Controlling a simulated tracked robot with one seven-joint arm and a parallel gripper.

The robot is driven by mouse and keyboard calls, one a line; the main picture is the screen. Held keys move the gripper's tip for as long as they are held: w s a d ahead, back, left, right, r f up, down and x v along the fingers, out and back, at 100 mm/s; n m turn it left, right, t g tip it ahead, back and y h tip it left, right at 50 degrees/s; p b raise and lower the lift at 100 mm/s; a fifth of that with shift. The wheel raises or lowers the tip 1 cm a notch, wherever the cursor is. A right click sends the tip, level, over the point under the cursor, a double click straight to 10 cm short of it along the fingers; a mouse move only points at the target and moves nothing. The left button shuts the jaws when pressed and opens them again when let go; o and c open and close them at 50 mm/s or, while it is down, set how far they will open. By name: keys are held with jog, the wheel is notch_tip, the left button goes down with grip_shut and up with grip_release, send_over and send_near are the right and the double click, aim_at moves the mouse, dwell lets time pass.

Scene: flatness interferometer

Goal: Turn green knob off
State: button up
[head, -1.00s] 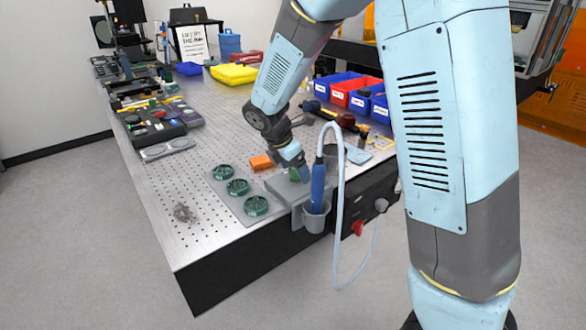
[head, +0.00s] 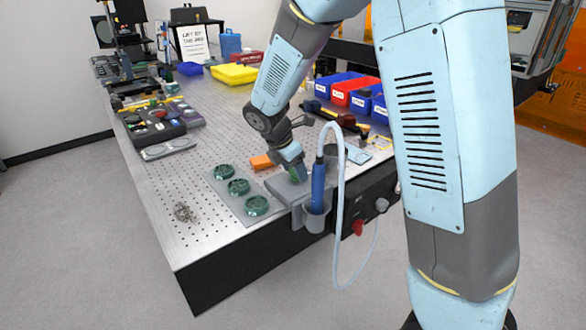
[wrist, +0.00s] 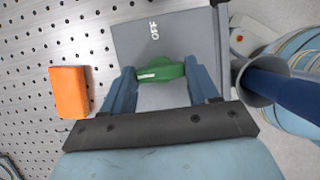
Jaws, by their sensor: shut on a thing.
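The green knob (wrist: 160,70) sits on a grey box (wrist: 205,35) that bears the word OFF at one side. In the wrist view the knob's long bar lies across the picture, with a pale mark near its left end. My gripper (wrist: 160,80) is shut on the knob, one blue finger at each end of the bar. In the head view the knob (head: 295,175) is partly hidden by my gripper, and the grey box (head: 281,190) stands at the table's front edge.
An orange block (wrist: 69,92) lies left of the box. A blue-handled tool (head: 318,185) with a pale hose stands in a holder right of it. Round green parts (head: 239,187) lie on a grey plate to the left. A red knob (head: 358,228) is on the front panel.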

jog(key=shift+m, duration=0.3)
jog(key=m+g, duration=0.1)
jog(key=m, duration=0.1)
jog(key=shift+w+d+m+h, duration=0.1)
jog(key=shift+m+h, duration=0.2)
jog(key=m+g, duration=0.2)
jog(key=m, duration=0.3)
jog(key=shift+w, duration=0.15)
jog(key=m+g, duration=0.2)
jog(key=m, duration=0.3)
jog(key=shift+d+f, duration=0.1)
jog(key=m+y, duration=0.1)
jog(key=m, duration=0.1)
jog(key=m+g, duration=0.1)
jog(key=m, duration=0.1)
jog(key=shift+w+m+y, duration=0.1)
jog(key=shift+m+y, duration=0.2)
jog(key=shift+y, duration=0.1)
jog(key=o, duration=1.1)
jog(key=shift+c, duration=0.2)
